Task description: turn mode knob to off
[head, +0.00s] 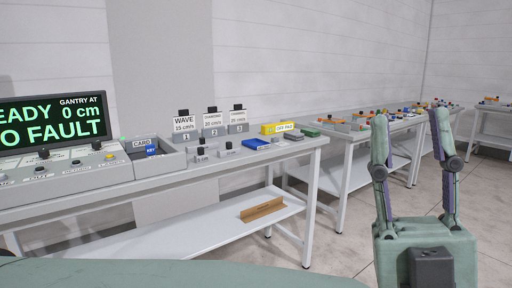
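A grey control panel (62,167) sits on the white bench at the left, below a black display with green text. It carries several small dark and coloured knobs or buttons, including a black knob (44,152) at its back edge and another black knob (96,145) to the right of it. Their labels are too small to read surely, so I cannot tell which one is the mode knob or where it points. My gripper (409,115) is in the right foreground, fingers pointing up, spread apart and empty. It is far to the right of the panel and touches nothing.
The display (55,122) reads "GANTRY AT 0 cm" and "NO FAULT". A grey card tray (168,162), labelled blocks with black knobs (186,127), a blue tray (257,144) and a yellow box (272,128) line the bench. Cluttered tables (350,137) stand behind; floor between is clear.

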